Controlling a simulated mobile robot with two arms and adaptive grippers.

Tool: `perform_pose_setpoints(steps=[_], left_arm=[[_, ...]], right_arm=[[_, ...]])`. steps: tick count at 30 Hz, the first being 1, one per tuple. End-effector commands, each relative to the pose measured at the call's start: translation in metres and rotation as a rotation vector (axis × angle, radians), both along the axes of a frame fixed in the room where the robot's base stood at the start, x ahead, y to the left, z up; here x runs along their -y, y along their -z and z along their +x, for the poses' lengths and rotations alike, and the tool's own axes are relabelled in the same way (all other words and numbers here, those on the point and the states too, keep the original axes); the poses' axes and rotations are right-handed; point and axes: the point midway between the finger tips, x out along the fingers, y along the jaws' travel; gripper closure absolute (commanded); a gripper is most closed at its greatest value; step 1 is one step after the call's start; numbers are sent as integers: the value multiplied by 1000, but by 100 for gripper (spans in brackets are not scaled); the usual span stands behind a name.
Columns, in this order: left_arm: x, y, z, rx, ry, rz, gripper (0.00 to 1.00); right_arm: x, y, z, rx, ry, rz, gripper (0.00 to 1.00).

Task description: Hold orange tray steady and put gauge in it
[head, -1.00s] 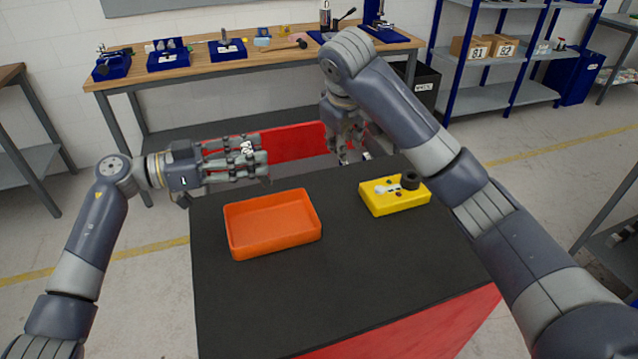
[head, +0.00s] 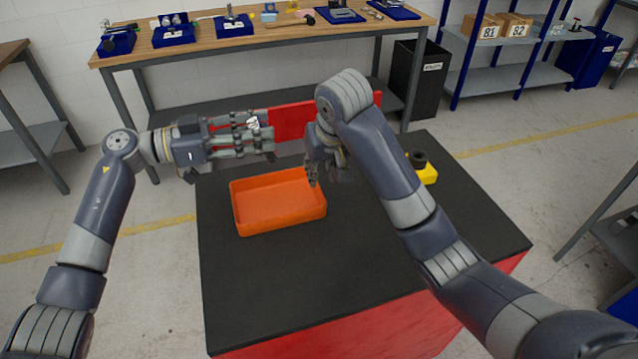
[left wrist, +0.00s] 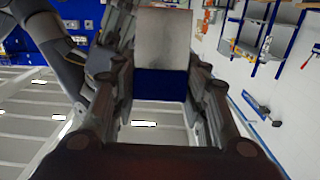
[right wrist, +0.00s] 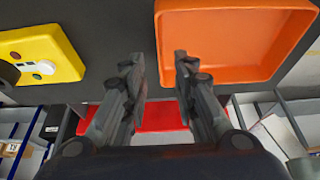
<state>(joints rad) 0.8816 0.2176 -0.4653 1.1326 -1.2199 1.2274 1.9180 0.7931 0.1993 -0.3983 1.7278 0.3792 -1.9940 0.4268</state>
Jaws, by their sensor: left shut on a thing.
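The orange tray (head: 283,229) lies on the black tabletop, empty. It also shows in the right wrist view (right wrist: 235,76). My right gripper (head: 315,178) is at the tray's right edge; in the right wrist view its open fingers (right wrist: 160,60) point toward the side wall, and contact cannot be told. My left gripper (head: 268,145) is level, beyond the tray and above it. It is shut on what looks like the gauge (head: 253,124), a small white-and-black part mostly hidden by the fingers. A grey and blue block (left wrist: 162,45) shows between its fingers.
A yellow box (head: 429,175) with a black knob lies at the table's right, partly hidden by my right arm; it also shows in the right wrist view (right wrist: 52,55). The tabletop (head: 300,290) before the tray is clear. A wooden workbench (head: 270,38) stands behind.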

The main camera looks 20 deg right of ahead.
Motion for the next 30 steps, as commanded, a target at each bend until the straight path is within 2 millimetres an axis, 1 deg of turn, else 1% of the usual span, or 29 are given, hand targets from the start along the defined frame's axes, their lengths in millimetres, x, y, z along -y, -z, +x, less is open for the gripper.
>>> perform_pose_setpoints(steps=[3, 9, 12, 15, 21, 28, 29, 30], left_arm=[[0, -2, 0, 2, 0, -4, 99], [0, -2, 0, 2, 0, -4, 99], [0, -2, 0, 2, 0, -4, 99], [0, -2, 0, 2, 0, -4, 99], [0, -2, 0, 2, 0, -4, 99], [0, -2, 0, 2, 0, -4, 99], [0, -2, 0, 2, 0, -4, 99], [0, -2, 0, 2, 0, -4, 99]], right_arm=[[-1, 15, 1, -15, 3, 3, 73], [1, 48, 16, -13, 3, -5, 73], [0, 61, 21, -12, 2, -4, 73], [0, 69, 25, -10, 2, -4, 73], [0, 76, 29, -8, 1, -3, 73], [0, 76, 29, -8, 1, -3, 73], [0, 76, 29, -8, 1, -3, 80], [0, 76, 29, -8, 1, -3, 89]])
